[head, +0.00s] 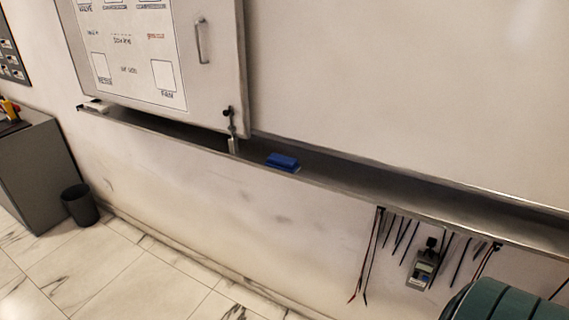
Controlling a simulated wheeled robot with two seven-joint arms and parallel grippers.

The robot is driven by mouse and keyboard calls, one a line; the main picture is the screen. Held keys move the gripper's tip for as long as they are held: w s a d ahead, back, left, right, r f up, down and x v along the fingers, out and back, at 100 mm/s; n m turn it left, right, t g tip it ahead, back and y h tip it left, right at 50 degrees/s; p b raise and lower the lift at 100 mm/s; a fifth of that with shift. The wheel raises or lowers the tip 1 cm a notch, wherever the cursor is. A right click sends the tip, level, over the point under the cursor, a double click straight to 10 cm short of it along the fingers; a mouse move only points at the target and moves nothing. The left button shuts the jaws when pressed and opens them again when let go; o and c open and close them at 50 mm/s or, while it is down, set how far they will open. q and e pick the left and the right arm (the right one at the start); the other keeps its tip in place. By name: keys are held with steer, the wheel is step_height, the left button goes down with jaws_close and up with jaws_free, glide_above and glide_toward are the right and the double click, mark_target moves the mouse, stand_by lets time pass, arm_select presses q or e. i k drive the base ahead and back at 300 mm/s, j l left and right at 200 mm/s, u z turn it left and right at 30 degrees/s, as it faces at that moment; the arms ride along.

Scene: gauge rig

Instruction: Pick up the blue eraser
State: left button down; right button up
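The blue eraser (283,162) lies on the narrow grey ledge (340,178) under the whiteboard, near the middle of the head view. Nothing touches it from above. No gripper shows in the head view, so I cannot see where either one is relative to the eraser.
A hinged panel with a handle (202,41) and a hanging latch (231,130) stands left of the eraser. A white object (97,105) lies at the ledge's left end. Cables and a handheld meter (423,268) hang below right. A dark bin (80,205) stands on the floor.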

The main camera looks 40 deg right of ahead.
mark_target(283, 162)
steer(key=i+j+z, duration=0.15)
steer(key=z, duration=0.75)
steer(key=i+j+z, duration=0.2)
steer(key=j, duration=0.15)
steer(key=j+z, duration=0.2)
steer(key=i+j+z, duration=0.2)
steer(key=j, duration=0.3)
steer(key=j+z, duration=0.25)
steer(key=i+j, duration=0.1)
steer(key=j, duration=1.3)
steer(key=i, duration=0.1)
